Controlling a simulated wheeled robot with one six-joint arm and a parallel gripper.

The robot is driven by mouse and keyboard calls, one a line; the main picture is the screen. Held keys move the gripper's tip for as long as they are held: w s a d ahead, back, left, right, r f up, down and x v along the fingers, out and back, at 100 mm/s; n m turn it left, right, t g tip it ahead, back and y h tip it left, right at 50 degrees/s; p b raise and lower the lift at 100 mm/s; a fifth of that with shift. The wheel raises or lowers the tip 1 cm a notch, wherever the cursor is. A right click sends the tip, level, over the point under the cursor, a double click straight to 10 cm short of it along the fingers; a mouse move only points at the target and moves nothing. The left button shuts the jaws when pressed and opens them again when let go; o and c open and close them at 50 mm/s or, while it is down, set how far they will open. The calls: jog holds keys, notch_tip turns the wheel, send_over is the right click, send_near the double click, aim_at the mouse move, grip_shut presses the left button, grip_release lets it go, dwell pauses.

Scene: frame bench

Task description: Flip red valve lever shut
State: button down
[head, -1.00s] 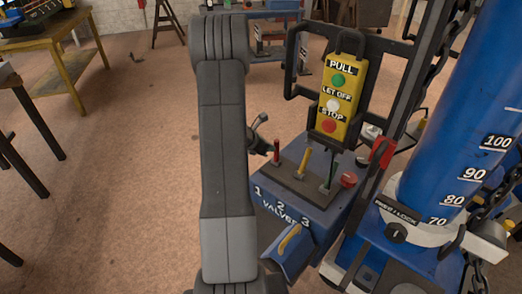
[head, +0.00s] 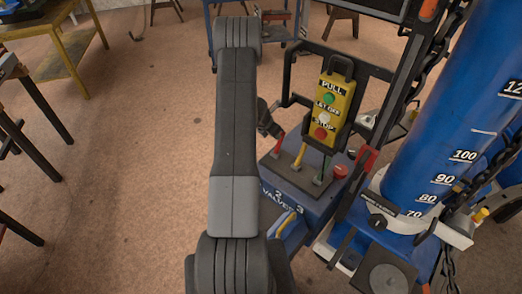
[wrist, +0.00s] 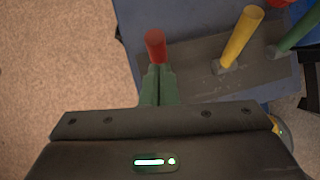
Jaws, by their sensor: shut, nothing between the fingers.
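The red valve lever (head: 279,146) stands at the left end of the blue valve box (head: 312,205), beside the yellow lever (head: 300,157) and the green lever (head: 321,170). In the head view it leans a little to the right, much like the yellow one. In the wrist view the red lever (wrist: 155,44) shows its round top just beyond my fingertips. My gripper (wrist: 157,70) is shut and empty, with its green fingers together right at the lever. They look close to touching it, but contact is unclear. The lever's lower part is hidden behind the fingers.
A yellow button panel (head: 326,110) stands behind the levers. A round red knob (head: 340,171) is right of the green lever. A large blue cylinder (head: 450,120) and hanging chain (head: 445,80) crowd the right.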

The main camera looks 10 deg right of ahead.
jog(key=shift+w+d, duration=0.3)
jog(key=shift+d, duration=0.1)
jog(key=shift+w+d, duration=0.15)
dwell(0.4)
jog(key=shift+a+r, duration=0.15)
jog(key=shift+a, duration=0.2)
jog(key=v, duration=1.2)
jog(key=shift+r, duration=0.25)
jog(key=shift+a+f, duration=0.1)
